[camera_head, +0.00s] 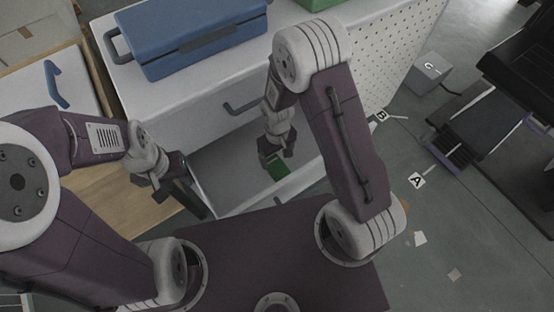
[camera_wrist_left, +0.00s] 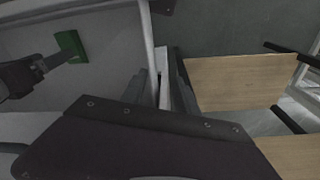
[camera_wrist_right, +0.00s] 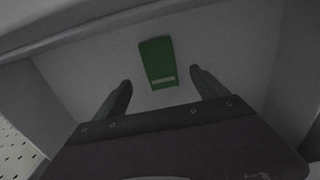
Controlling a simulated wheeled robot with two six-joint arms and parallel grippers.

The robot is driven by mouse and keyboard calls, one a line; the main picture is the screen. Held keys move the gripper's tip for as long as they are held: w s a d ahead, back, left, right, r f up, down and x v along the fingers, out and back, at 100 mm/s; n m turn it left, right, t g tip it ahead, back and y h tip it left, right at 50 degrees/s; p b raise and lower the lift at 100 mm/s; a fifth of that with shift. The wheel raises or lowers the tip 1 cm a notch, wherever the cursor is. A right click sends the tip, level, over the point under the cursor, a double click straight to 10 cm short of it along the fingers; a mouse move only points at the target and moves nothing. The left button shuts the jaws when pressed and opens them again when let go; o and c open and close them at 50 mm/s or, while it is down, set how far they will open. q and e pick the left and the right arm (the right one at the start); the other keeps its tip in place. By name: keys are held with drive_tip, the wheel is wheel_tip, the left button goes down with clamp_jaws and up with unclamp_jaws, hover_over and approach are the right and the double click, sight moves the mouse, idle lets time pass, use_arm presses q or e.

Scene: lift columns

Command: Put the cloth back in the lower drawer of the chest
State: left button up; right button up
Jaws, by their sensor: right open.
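The cloth is a small green folded piece (camera_head: 278,169) inside the open lower drawer (camera_head: 226,196). It also shows in the left wrist view (camera_wrist_left: 71,46) and the right wrist view (camera_wrist_right: 157,62), where it has a pale stripe at one end. My right gripper (camera_head: 270,156) is inside the drawer, close to the cloth. In the right wrist view its fingers are apart with nothing between them, and the cloth lies just past the tips. My left gripper (camera_head: 197,200) is at the drawer's front left corner, with a pale drawer panel between or beside its fingers; its grip is unclear.
The white chest (camera_head: 180,100) has a shut upper drawer with a grey handle (camera_head: 243,106). A blue case (camera_head: 195,38) stands on top. Floor markers (camera_head: 417,180) lie at the right.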

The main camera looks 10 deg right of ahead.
drive_tip(key=s+d+r+m, duration=0.1)
drive_tip(key=s+d+r, duration=0.1)
drive_tip(key=r, duration=0.3)
drive_tip(key=s+d+r+m, duration=0.2)
drive_tip(key=s+r, duration=0.1)
drive_tip(key=r, duration=0.2)
drive_tip(key=s+d+r+m+t+p, duration=0.1)
drive_tip(key=s+d+r, duration=0.2)
drive_tip(key=r, duration=0.2)
drive_tip(key=shift+s+d+r, duration=0.1)
drive_tip(key=shift+r, duration=0.05)
use_arm(q)
drive_tip(key=shift+r, duration=0.8)
